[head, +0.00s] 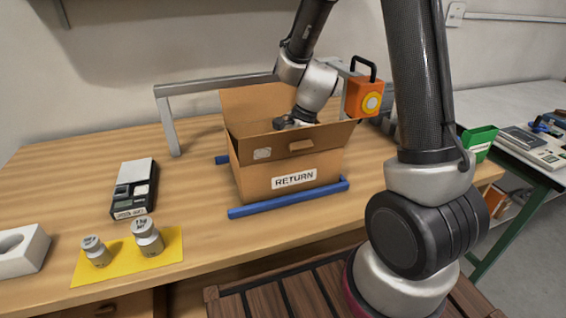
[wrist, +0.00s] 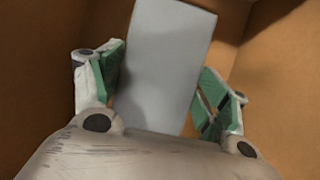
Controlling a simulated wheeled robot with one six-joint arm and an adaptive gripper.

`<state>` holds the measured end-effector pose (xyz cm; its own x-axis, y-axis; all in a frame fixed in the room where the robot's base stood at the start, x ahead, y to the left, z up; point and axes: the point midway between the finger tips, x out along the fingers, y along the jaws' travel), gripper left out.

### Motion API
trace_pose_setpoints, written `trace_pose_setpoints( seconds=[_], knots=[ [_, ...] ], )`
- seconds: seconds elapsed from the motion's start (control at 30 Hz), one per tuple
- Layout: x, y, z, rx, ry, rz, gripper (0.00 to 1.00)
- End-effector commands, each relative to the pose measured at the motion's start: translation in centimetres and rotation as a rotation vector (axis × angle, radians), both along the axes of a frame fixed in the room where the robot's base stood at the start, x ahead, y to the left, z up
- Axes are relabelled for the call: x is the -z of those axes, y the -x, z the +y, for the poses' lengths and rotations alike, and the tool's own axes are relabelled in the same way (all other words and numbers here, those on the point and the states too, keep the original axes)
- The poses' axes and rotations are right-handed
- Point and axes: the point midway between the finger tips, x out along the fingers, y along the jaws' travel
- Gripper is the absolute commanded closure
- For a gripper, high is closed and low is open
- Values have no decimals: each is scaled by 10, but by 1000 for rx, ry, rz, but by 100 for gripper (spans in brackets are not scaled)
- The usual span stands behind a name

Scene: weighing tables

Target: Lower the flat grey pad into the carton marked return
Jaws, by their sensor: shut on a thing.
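The carton (head: 255,184) stands open on the wooden table, with a white label reading RETURN on its front. My arm reaches down into it from above. My gripper (head: 296,121) is at the carton's mouth in the head view, its fingertips hidden behind the front flap. In the wrist view the flat grey pad (wrist: 168,62) lies between the green-padded fingers of my gripper (wrist: 158,92), which is shut on it. Brown carton walls (wrist: 50,50) surround the pad. I cannot tell whether the pad touches the carton's floor.
Blue rails (head: 285,199) run along the carton's base, and a grey metal frame (head: 165,118) stands behind. An orange box with a black handle (head: 364,99) is right of the carton. A black scale (head: 133,190) and metal weights on a yellow mat (head: 172,246) are left.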

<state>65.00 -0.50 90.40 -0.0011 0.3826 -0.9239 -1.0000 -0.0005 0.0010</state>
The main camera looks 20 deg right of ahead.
Motion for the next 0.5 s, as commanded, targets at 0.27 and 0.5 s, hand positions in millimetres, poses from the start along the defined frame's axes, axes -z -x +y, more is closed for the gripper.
trace_pose_setpoints(
  seconds=[0.27,0.5],
  knots=[
    [4,0,0,1,0,0,35],
    [5,0,0,1,0,0,35]
  ],
)
